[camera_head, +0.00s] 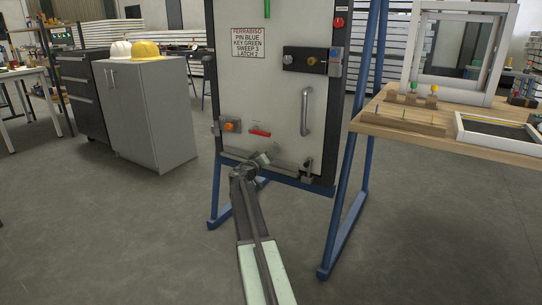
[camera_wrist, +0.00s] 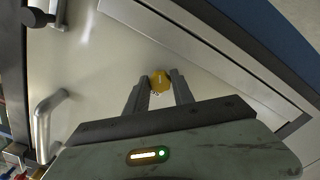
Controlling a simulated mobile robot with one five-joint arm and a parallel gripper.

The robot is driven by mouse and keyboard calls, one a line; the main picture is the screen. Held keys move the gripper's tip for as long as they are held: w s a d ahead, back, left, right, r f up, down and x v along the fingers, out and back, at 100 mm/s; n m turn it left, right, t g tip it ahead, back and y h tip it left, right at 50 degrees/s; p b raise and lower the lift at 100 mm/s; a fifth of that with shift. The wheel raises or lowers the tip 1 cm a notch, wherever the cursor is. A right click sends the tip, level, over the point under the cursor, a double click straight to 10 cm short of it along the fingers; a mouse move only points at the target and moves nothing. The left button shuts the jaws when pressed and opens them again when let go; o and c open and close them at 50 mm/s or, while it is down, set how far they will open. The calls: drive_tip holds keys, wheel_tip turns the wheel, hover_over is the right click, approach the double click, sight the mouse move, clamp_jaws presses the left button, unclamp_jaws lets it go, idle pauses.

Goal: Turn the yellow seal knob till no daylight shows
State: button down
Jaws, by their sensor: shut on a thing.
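The yellow seal knob (camera_wrist: 160,80) shows in the wrist view between the tips of my two fingers, against the pale door panel. My gripper (camera_wrist: 160,91) is shut on it, one finger on each side. In the head view my gripper (camera_head: 265,158) is at the low edge of the door (camera_head: 270,90), in front of a grey bottom strip (camera_head: 288,166). The knob is hidden behind my gripper there. The strip also runs slantwise past the knob in the wrist view (camera_wrist: 220,58). I cannot make out any daylight gap along it.
The door carries a long handle (camera_head: 306,111), an orange knob (camera_head: 229,126), a red lever (camera_head: 260,132) and a dark latch block (camera_head: 304,60). A blue stand (camera_head: 346,190) holds it. A wooden bench (camera_head: 465,128) stands right, a grey cabinet (camera_head: 150,110) left. The front floor is clear.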

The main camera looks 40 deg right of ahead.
drive_tip(key=shift+s+d, duration=0.15)
drive_tip(key=shift+s, duration=0.1)
drive_tip(key=c, duration=1.1)
unclamp_jaws()
drive_tip(key=shift+w, duration=0.1)
drive_tip(key=v, duration=0.8)
drive_tip(key=shift+w, duration=0.1)
